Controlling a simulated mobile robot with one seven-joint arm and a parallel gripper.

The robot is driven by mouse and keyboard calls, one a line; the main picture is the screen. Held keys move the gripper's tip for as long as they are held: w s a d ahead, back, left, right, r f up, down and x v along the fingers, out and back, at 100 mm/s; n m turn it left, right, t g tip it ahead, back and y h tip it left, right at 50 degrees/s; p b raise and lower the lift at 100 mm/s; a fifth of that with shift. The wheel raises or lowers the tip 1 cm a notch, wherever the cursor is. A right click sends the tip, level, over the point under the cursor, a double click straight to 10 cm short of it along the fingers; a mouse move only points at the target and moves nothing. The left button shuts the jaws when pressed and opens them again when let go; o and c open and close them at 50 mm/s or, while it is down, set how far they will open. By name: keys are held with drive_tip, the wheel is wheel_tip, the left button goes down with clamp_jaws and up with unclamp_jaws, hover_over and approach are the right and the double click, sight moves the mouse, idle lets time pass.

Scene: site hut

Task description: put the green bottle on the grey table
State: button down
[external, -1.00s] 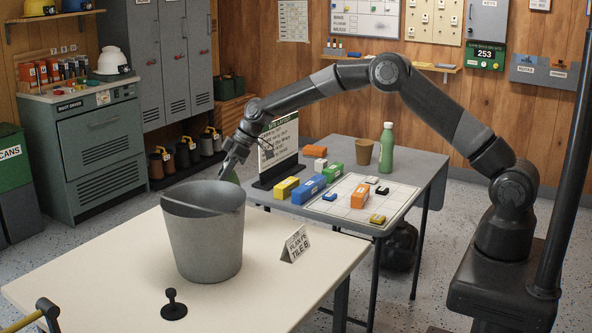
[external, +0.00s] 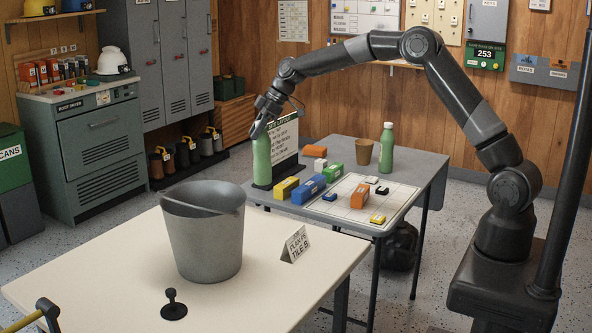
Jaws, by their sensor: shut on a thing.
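My gripper (external: 264,126) is shut on the upper part of a green bottle (external: 262,162), which hangs upright below it. The bottle appears beside the left end of the grey table (external: 424,166), in front of part of the sign there. I cannot tell whether its base is over the tabletop or touches it. A second green bottle (external: 386,150) with a pale cap stands upright on the grey table's far side.
A grey bucket (external: 204,240) stands on the cream table (external: 110,272), near the held bottle. The grey table holds a sign (external: 284,140), a brown cup (external: 363,151), coloured blocks (external: 309,188) and a white gridded board (external: 346,207). Bare grey surface shows around the second bottle.

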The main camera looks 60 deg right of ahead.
drive_tip(key=s+d+m, duration=0.1)
drive_tip(key=s+d, duration=0.4)
drive_tip(key=d, duration=0.8)
drive_tip(key=s+d+h, duration=0.1)
drive_tip(key=s+d, duration=0.3)
drive_tip(key=d, duration=0.8)
drive_tip(key=s+d+m, duration=0.1)
drive_tip(key=s+d, duration=0.4)
drive_tip(key=d, duration=0.8)
drive_tip(key=s+d+m+t, duration=0.1)
drive_tip(key=s+d, duration=1)
drive_tip(key=s, duration=0.3)
drive_tip(key=s+d+m, duration=0.1)
drive_tip(key=s+d, duration=0.9)
drive_tip(key=s, duration=0.4)
drive_tip(key=w+a+f+h, duration=0.1)
drive_tip(key=w+f, duration=0.9)
drive_tip(key=w, duration=0.1)
drive_tip(key=shift+a+f, duration=0.3)
drive_tip(key=shift+a, duration=0.1)
